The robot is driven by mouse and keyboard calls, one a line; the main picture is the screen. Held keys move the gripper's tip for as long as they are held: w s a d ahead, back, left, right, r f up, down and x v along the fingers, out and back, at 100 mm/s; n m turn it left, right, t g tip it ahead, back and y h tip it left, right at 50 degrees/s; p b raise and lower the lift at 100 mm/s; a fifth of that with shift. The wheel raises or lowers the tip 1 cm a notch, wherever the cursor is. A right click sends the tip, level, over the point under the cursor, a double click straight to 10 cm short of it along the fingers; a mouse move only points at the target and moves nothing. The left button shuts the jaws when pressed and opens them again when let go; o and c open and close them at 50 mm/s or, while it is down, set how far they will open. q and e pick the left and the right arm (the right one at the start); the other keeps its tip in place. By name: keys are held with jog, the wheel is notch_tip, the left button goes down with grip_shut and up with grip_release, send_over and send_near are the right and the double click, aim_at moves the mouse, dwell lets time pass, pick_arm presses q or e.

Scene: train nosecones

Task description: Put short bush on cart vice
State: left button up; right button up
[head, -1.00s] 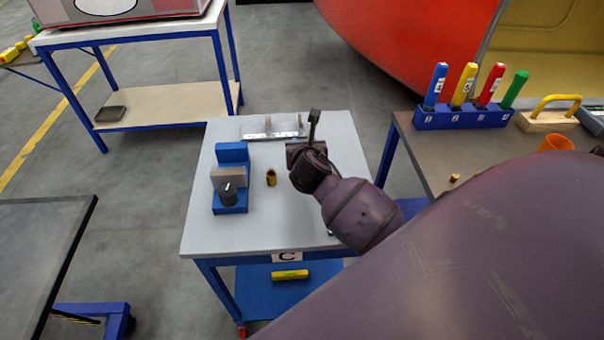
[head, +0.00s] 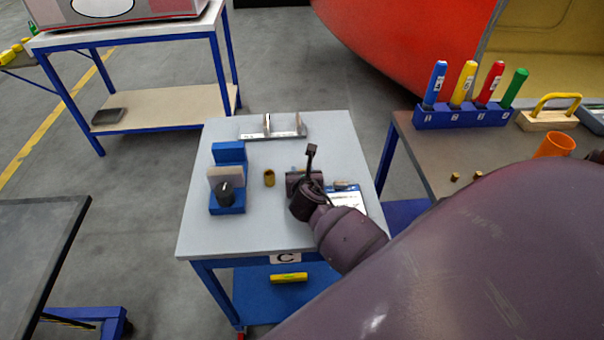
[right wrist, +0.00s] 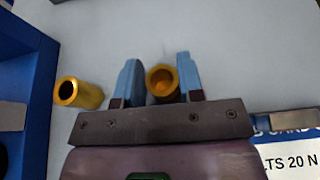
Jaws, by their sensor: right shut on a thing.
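My right gripper (head: 303,178) is over the right half of the cart top (head: 235,238). In the right wrist view its two blue fingers (right wrist: 158,85) are shut on a brass bush (right wrist: 161,80), whose open end faces the camera; I cannot tell if it touches the cart top. My left gripper is out of view.
A metal bracket (head: 272,134) lies at the cart's back. A white label card (head: 346,198) is right of the gripper. The right table holds a blue rack (head: 462,116) of coloured handles, an orange cup (head: 553,146) and two small brass pieces (head: 482,175). The cart's front left is clear.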

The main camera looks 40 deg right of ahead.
jog(key=shift+f, duration=0.15)
jog(key=o, duration=0.9)
jog(key=shift+o, duration=0.2)
